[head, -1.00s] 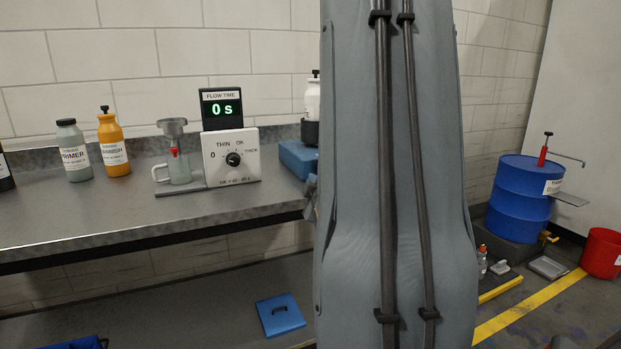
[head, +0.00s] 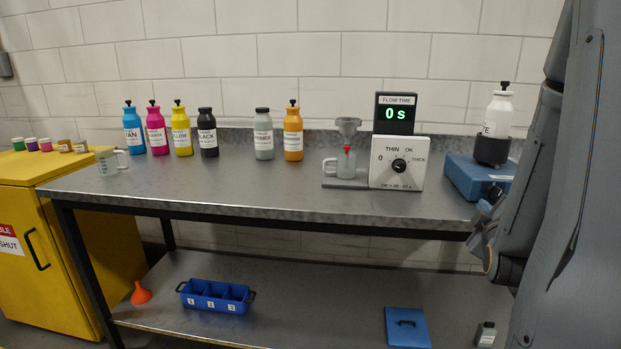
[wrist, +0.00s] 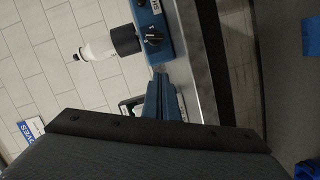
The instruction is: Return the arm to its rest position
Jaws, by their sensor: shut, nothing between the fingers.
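My arm (head: 575,200) runs down the right side of the head view, in front of the right end of the bench. My gripper (wrist: 160,92) shows in the wrist view as two blue-grey fingers close together, with nothing between them. It seems to be beside the bench edge, apart from the blue machine (wrist: 152,30) that carries a white bottle (wrist: 98,49) in a black holder.
The grey bench (head: 260,185) holds several ink bottles, a measuring cup (head: 109,162), a flow-time meter (head: 397,160) and the blue machine (head: 470,178). A yellow cabinet (head: 85,255) stands left. The lower shelf holds a blue compartment tray (head: 215,310) and an orange funnel (head: 141,294).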

